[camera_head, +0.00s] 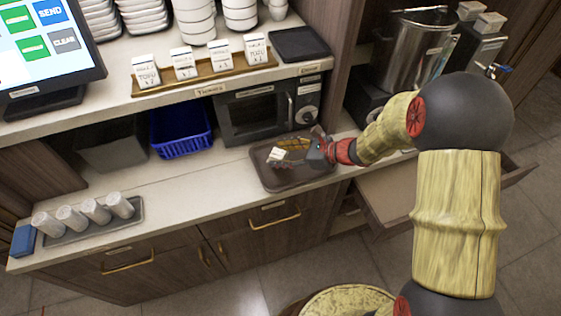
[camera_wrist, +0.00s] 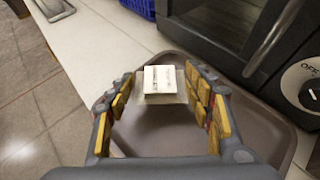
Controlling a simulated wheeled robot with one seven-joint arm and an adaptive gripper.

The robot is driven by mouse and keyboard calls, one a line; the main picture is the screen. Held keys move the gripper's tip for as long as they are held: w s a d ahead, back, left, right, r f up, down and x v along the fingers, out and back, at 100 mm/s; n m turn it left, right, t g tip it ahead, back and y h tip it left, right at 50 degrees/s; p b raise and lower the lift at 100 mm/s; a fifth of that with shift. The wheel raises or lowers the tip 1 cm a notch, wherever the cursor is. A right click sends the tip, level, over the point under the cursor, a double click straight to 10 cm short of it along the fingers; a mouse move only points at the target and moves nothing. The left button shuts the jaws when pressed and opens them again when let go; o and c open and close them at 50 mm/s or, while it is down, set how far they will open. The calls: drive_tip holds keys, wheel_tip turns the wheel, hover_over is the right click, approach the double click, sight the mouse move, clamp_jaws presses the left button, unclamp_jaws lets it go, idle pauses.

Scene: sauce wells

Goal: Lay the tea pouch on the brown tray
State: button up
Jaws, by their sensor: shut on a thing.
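The tea pouch (camera_wrist: 160,80) is a small whitish packet with a printed label, between my fingertips in the wrist view. It also shows as a pale patch in the head view (camera_head: 277,154). My gripper (camera_head: 290,149) is shut on it, with the yellow-padded fingers (camera_wrist: 162,84) on either side. The brown tray (camera_head: 290,178) lies on the lower counter in front of the microwave. My gripper and the pouch are over the tray, which shows below them in the wrist view (camera_wrist: 160,136). I cannot tell whether the pouch touches the tray.
A dark microwave (camera_head: 262,115) stands right behind the tray. The counter between is clear. An open drawer (camera_head: 410,195) sticks out at right.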

drive_tip(key=shift+w+a+f+b, duration=0.1)
drive_tip(key=shift+f+b, duration=0.15)
drive_tip(key=shift+f, duration=0.4)
drive_tip(key=shift+s+a+f+b, duration=0.1)
drive_tip(key=shift+f+b, duration=0.1)
drive_tip(key=shift+f, duration=0.4)
drive_tip(key=shift+w+a+f+b, duration=0.1)
drive_tip(key=shift+f+b, duration=0.15)
drive_tip(key=shift+f, duration=0.4)
drive_tip(key=shift+f, duration=0.2)
drive_tip(key=o, duration=1.1)
drive_tip(key=shift+r, duration=0.1)
